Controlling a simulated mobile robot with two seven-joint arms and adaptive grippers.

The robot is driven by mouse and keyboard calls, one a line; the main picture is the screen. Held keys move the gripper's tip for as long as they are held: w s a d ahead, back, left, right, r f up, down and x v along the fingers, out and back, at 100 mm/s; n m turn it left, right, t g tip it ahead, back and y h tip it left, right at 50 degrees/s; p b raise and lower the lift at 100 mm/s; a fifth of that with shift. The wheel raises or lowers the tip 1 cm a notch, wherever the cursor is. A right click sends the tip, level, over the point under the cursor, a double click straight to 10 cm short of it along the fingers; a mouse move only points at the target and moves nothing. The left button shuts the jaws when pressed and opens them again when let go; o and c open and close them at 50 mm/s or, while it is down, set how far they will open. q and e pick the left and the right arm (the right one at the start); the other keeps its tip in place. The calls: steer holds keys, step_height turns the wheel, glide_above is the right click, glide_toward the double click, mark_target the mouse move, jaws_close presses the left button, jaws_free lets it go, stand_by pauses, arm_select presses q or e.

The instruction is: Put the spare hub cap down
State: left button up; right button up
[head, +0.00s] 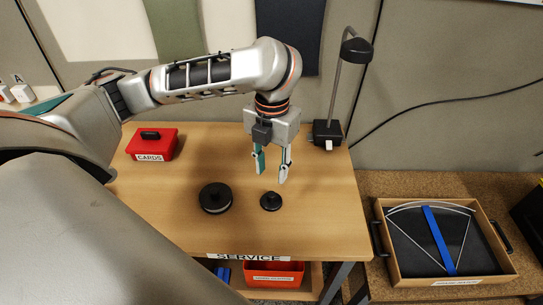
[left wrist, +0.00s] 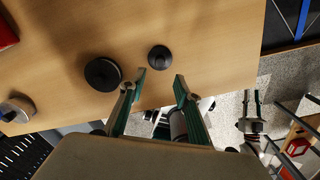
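A small black hub cap with a raised knob (head: 270,201) lies flat on the wooden table (head: 310,225). It also shows in the left wrist view (left wrist: 159,58), just beyond my fingertips. A larger black round piece with a knob (head: 215,198) lies to its left, apart from it. My left gripper (head: 271,174) points down above the table, behind and above the small cap. Its fingers are apart with nothing between them; the left wrist view shows the same gap (left wrist: 160,82). What looks like my right gripper (left wrist: 251,102) is small at the right of the left wrist view; its opening is unclear.
A red CARDS box (head: 153,143) stands at the back left and a black lamp (head: 328,130) at the back right. An open tray (head: 385,240) with dark panels and a blue strip is right of the table. An orange bin (head: 275,268) sits below. The front-right tabletop is clear.

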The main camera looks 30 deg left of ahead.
arm_select(q)
step_height(320, 180, up, 2)
steer(key=shift+r, duration=0.1)
steer(key=shift+s, duration=0.1)
stand_by(0.6)
